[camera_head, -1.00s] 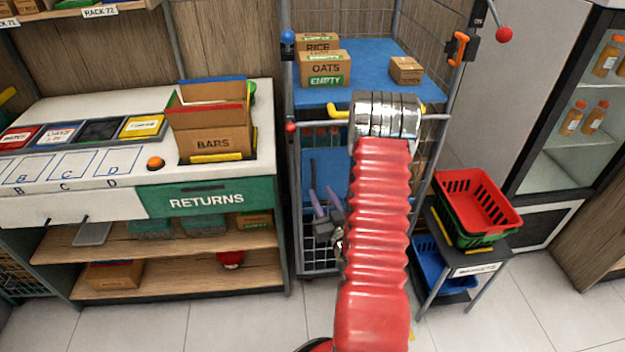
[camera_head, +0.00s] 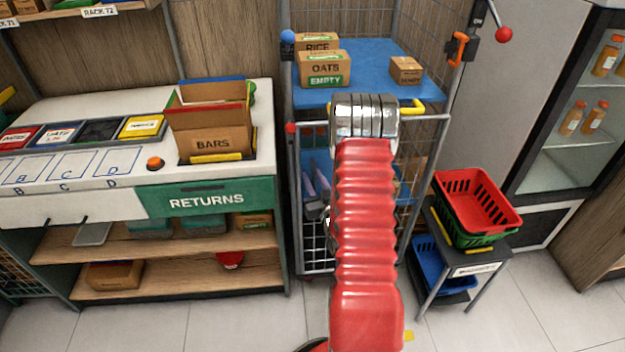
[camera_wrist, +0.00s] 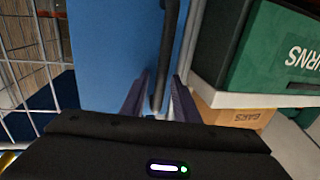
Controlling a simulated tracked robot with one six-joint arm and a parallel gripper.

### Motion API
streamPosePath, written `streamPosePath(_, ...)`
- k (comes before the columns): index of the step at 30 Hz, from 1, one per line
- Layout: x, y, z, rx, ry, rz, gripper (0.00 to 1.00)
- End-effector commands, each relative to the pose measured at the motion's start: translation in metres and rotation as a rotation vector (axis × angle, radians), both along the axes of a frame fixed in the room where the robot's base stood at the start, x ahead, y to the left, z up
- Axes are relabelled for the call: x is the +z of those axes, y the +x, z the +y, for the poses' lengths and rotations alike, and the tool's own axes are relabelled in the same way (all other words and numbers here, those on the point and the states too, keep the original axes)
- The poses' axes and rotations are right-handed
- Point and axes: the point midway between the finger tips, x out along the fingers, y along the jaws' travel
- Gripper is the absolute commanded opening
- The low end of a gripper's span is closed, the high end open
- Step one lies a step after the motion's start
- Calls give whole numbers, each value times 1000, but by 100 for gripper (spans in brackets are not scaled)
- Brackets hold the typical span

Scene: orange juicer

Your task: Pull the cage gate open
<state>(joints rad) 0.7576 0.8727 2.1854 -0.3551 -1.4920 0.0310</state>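The cage gate (camera_head: 308,236) is the grey wire-mesh front below the top rail of the roll cage, and it looks closed or nearly so. My red arm covers much of it. My gripper (camera_wrist: 161,82) shows purple fingers in the wrist view, one on each side of a dark upright bar (camera_wrist: 168,40). A small gap shows beside the bar, so the fingers look open around it. In the head view, the fingers (camera_head: 316,182) are partly hidden behind my arm at the gate's left side. A yellow handle (camera_head: 412,107) lies at the top rail, partly hidden.
The returns counter (camera_head: 205,201) stands close on the left. A small stand (camera_head: 472,255) with a red basket (camera_head: 478,205) is on the right. Boxes, including an oats box (camera_head: 325,69), sit on the cage's blue shelf (camera_head: 375,65). Tiled floor is clear in front.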

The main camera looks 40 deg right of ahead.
Motion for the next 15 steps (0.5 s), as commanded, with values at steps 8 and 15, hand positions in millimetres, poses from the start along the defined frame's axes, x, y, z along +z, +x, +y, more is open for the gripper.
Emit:
streamPosePath(8,0,0,0,1,0,0,8)
streamPosePath(15,0,0,1,2,0,-1,0)
